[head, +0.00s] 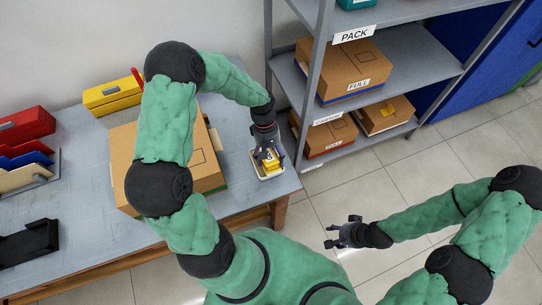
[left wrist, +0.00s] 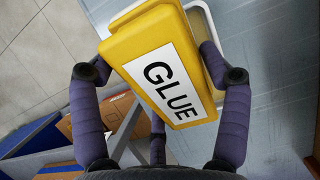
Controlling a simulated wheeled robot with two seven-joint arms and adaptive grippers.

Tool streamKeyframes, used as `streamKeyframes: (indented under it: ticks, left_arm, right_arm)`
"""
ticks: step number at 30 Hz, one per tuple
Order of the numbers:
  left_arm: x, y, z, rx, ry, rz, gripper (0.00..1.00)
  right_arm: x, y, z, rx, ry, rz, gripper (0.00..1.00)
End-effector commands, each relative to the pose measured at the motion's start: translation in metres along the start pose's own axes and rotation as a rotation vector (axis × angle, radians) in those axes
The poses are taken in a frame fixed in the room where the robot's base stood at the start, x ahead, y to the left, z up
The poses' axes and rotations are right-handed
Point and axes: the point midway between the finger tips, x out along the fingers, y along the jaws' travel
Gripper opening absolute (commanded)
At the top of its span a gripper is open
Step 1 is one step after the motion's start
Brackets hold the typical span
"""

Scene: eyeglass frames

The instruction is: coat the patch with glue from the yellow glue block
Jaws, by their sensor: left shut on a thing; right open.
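My left gripper (head: 266,153) is shut on the yellow glue block (head: 272,162). In the left wrist view the block (left wrist: 123,44) fills the middle, with a white "GLUE" label facing the camera and the dark fingers around it. It is over a small white tray (head: 257,174) near the right end of the table. The tray's rim (left wrist: 209,20) shows behind the block; I cannot tell whether the block touches anything in it. I cannot make out the patch. My right gripper (head: 333,236) is open and empty, out over the floor.
A large cardboard box (head: 206,160) stands left of the tray. A yellow box (head: 113,92), red box (head: 22,124) and black holder (head: 28,243) are farther left on the grey table (head: 82,210). A metal shelf (head: 395,63) with cartons stands at the back right.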

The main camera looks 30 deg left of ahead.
Motion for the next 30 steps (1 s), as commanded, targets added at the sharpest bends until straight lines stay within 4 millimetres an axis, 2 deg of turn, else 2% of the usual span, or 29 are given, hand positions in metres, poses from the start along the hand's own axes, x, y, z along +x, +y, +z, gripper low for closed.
streamKeyframes:
  ticks: [30]
  left_arm:
    - [0.0073, 0.0001, -0.0028, 0.000, 0.000, 0.000, 0.51]
  right_arm:
    - [0.0045, 0.0016, -0.0001, 0.000, 0.000, 0.000, 0.51]
